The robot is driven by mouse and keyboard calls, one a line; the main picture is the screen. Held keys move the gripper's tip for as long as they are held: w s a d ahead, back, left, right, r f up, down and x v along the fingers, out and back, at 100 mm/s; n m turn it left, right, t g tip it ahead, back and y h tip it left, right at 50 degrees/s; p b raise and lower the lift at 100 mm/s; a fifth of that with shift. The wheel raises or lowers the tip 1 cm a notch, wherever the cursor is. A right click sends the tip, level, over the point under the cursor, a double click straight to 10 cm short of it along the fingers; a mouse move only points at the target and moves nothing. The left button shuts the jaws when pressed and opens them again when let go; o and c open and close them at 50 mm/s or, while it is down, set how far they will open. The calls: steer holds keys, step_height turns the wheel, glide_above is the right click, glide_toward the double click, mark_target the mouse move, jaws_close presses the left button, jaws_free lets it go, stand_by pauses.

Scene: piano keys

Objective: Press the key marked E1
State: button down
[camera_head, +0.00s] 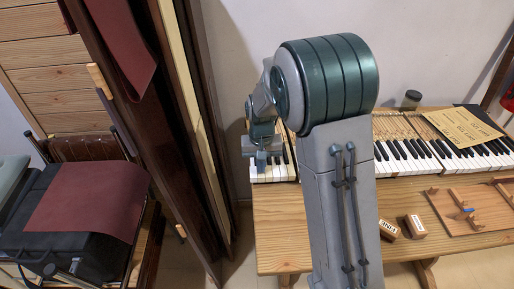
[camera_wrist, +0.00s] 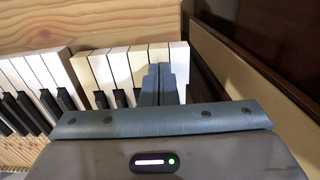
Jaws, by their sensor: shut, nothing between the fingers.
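The piano keyboard (camera_head: 395,168) lies along the wooden table, with white and black keys. Its end keys (camera_wrist: 128,65) show in the wrist view; some are cream and others whiter. No E1 mark can be read on any key in either view. My gripper (camera_head: 262,163) is above the left end of the keyboard in the head view. In the wrist view the gripper fingers (camera_wrist: 159,80) are together and empty, over the keys near the keyboard's end. They hide parts of those keys. I cannot tell whether the fingertips touch a key.
A dark wooden frame (camera_wrist: 238,62) stands close beside the keyboard's end. A yellow sheet (camera_head: 462,128) and a small jar (camera_head: 411,99) are behind the keys at the right. Two small blocks (camera_head: 389,229) and a wooden board (camera_head: 475,208) lie on the table in front.

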steer(key=shift+f+b, duration=0.45)
steer(key=shift+f, duration=0.35)
steer(key=shift+r, duration=0.1)
steer(key=shift+r, duration=0.1)
step_height(320, 180, up, 9)
steer(key=p, duration=0.6)
steer(key=shift+p, duration=0.3)
